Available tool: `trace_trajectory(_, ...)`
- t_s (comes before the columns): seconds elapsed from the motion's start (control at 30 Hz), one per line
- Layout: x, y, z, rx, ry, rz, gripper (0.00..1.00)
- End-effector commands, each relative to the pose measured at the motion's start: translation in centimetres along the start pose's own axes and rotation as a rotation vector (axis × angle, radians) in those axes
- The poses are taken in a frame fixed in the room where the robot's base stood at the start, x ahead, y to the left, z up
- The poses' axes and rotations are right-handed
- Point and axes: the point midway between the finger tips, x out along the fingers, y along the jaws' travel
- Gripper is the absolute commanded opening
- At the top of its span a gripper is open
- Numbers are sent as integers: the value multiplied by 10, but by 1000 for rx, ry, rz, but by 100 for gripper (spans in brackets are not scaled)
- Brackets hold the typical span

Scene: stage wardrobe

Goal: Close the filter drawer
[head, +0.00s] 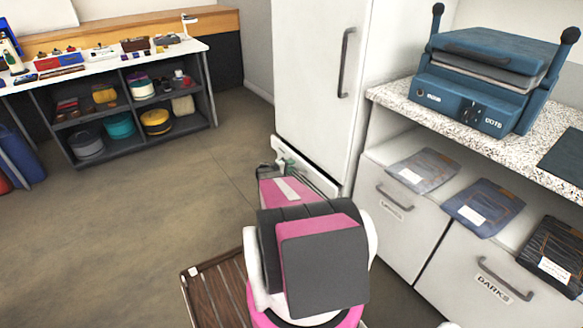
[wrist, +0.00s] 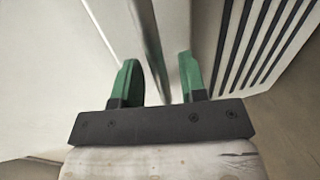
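The tall white cabinet (head: 318,70) has a closed-looking door with a long grey handle. Below the door, past a dark gap, is a low white front (head: 306,172) that may be the filter drawer; my arm hides much of it. My gripper (head: 284,163) is low beside this front, mostly hidden behind my arm. In the wrist view, my gripper (wrist: 158,80) has its two green fingers apart. A grey bar (wrist: 152,40) runs between or just beyond them; I cannot tell if they touch it. A white panel with dark slots (wrist: 262,45) is on the right.
A counter (head: 400,101) with a blue press (head: 480,85) stands at right, above labelled drawers (head: 490,285) and folded garments (head: 482,207). The floor (head: 120,240) at left is clear, before a shelf table (head: 140,125).

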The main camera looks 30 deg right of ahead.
Motion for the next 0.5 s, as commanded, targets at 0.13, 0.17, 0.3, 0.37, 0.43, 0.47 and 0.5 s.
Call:
trace_trajectory(0.13, 7, 0, 0, 0, 0, 0, 39)
trace_trajectory(0.17, 7, 0, 0, 0, 0, 0, 39)
trace_trajectory(0.3, 8, 0, 0, -1, 0, 1, 39)
trace_trajectory(0.37, 8, 0, 0, -1, 0, 1, 39)
trace_trajectory(0.43, 8, 0, 0, -1, 0, 1, 29)
trace_trajectory(0.47, 8, 0, 0, -1, 0, 1, 19)
trace_trajectory(0.5, 8, 0, 0, -1, 0, 1, 6)
